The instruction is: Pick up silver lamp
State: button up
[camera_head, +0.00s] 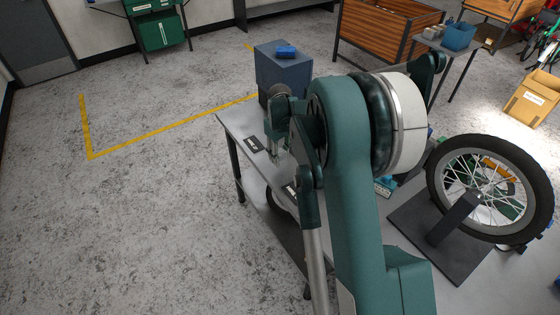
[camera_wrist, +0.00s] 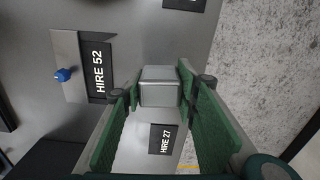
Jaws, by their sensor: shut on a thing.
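The silver lamp (camera_wrist: 159,88), a small boxy grey metallic block, sits between the two green finger pads of my gripper (camera_wrist: 158,96) in the wrist view. The pads press on its left and right sides, so my gripper is shut on it. Whether the lamp rests on the grey tabletop (camera_head: 237,124) or is lifted off it, I cannot tell. In the head view my gripper is over the table's left part, mostly hidden behind my green arm, and I cannot make out the lamp there.
A tag reading HIRE 52 (camera_wrist: 100,72) and another reading HIRE 27 (camera_wrist: 160,140) lie near my gripper. A blue knob (camera_wrist: 63,74) is at left. A blue-grey box (camera_head: 285,72) stands behind, and a spoked wheel (camera_head: 447,176) stands right. Floor left of the table is clear.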

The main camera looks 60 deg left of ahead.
aim_at(280, 151)
jog(key=shift+r, duration=3.05)
